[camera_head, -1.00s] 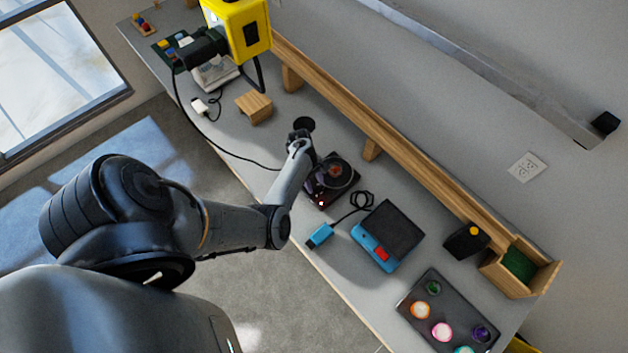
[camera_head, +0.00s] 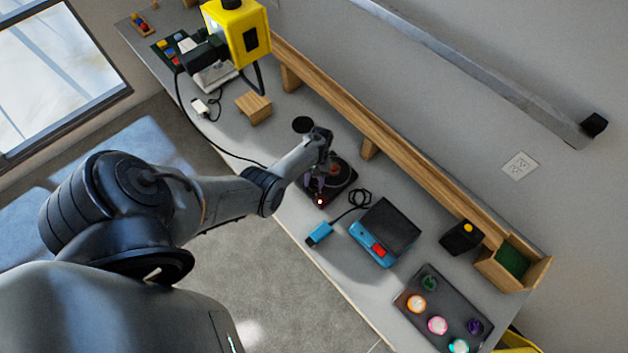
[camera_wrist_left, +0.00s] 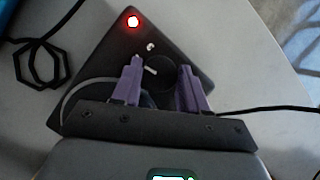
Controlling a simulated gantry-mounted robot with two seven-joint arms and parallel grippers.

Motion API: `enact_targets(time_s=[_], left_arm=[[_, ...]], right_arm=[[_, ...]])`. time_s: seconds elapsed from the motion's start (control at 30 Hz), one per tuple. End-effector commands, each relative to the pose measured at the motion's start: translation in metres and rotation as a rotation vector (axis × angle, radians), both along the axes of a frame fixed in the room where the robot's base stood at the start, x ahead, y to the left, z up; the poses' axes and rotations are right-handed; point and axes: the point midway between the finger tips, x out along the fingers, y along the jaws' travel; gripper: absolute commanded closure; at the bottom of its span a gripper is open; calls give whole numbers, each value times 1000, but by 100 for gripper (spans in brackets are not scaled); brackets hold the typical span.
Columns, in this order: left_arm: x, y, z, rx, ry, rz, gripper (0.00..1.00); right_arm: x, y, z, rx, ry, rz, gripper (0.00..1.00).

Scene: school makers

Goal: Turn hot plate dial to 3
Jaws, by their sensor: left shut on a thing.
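The hot plate (camera_head: 342,188) is a dark box with a round top, standing mid-table. My left gripper (camera_head: 319,184) is over its near-left side. In the left wrist view the hot plate (camera_wrist_left: 105,68) lies below the purple fingers of my left gripper (camera_wrist_left: 161,68). The fingers are shut on the round black dial (camera_wrist_left: 160,78), one on each side. A short pale line shows on the dial, pointing to the upper left. A white mark, too small to read surely, lies above it. A red light (camera_wrist_left: 133,21) glows at the corner. My right gripper is not in view.
A blue device (camera_head: 368,246) and its cable stand right of the hot plate. A dark tray (camera_head: 447,302) with several coloured jars is farther right. A wooden rail (camera_head: 368,149) runs behind. A wooden block (camera_head: 254,107) and yellow machine (camera_head: 243,38) stand left.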

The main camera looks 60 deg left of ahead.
Motion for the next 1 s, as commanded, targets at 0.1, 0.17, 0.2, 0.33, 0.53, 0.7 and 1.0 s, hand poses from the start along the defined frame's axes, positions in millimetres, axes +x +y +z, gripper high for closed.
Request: enact_targets(time_s=[0.1, 0.17, 0.2, 0.33, 0.53, 0.7, 1.0], left_arm=[[0, 1, 1, 4, 0, -110, 87], [1, 1, 1, 4, 0, -168, 87], [1, 1, 1, 4, 0, -205, 87], [2, 0, 1, 4, -1, -326, 87], [2, -1, 1, 4, -2, -485, 87], [2, -2, 0, 4, -3, -589, 87], [3, -3, 0, 3, -4, -686, 87]], right_arm=[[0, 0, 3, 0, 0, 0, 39], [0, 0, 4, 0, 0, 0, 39], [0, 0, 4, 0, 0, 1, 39], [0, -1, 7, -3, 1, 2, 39], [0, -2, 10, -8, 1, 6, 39], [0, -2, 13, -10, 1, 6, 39], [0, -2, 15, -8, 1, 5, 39]])
